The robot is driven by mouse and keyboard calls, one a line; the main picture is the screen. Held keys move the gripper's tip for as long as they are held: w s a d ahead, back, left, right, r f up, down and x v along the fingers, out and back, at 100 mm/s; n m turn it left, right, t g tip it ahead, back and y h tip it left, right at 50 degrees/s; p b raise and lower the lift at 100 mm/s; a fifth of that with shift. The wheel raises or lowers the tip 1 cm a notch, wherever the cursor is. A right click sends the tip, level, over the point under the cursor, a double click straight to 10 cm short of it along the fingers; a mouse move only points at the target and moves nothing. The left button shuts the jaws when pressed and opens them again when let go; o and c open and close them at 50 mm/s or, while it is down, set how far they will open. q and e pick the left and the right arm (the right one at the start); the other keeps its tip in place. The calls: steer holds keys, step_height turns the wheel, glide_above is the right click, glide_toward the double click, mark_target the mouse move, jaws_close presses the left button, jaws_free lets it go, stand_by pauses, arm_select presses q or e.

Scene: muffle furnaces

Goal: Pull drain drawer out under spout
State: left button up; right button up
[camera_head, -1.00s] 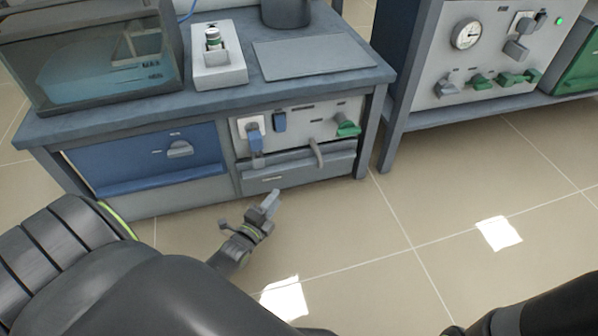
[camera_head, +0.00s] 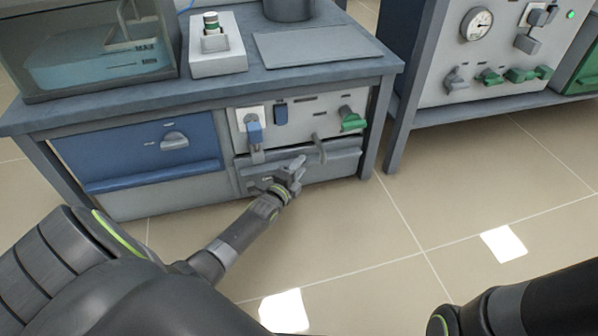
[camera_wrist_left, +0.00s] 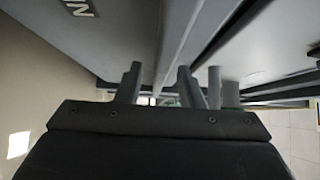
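The drain drawer (camera_head: 335,168) is a grey front low on the right of the bench, and looks shut. A grey spout (camera_head: 318,149) hangs from the panel in front of its upper edge. My left gripper (camera_head: 294,168) is at the drawer front, just left of the spout. In the left wrist view the gripper (camera_wrist_left: 170,86) shows its fingers apart, close to the drawer's edge; the drawer front (camera_wrist_left: 110,35) with part of a dark label fills the upper left. Contact cannot be told. My right gripper is out of view.
A blue drawer (camera_head: 140,153) is to the left. A blue-handled valve (camera_head: 254,132) and a green knob (camera_head: 351,119) stick out above the drain drawer. A tank (camera_head: 95,50) and a white holder (camera_head: 215,50) stand on top. The floor (camera_head: 350,230) in front is clear.

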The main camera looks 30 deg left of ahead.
arm_select(q)
steer(key=shift+w, duration=0.15)
steer(key=shift+c, duration=0.4)
jaws_close()
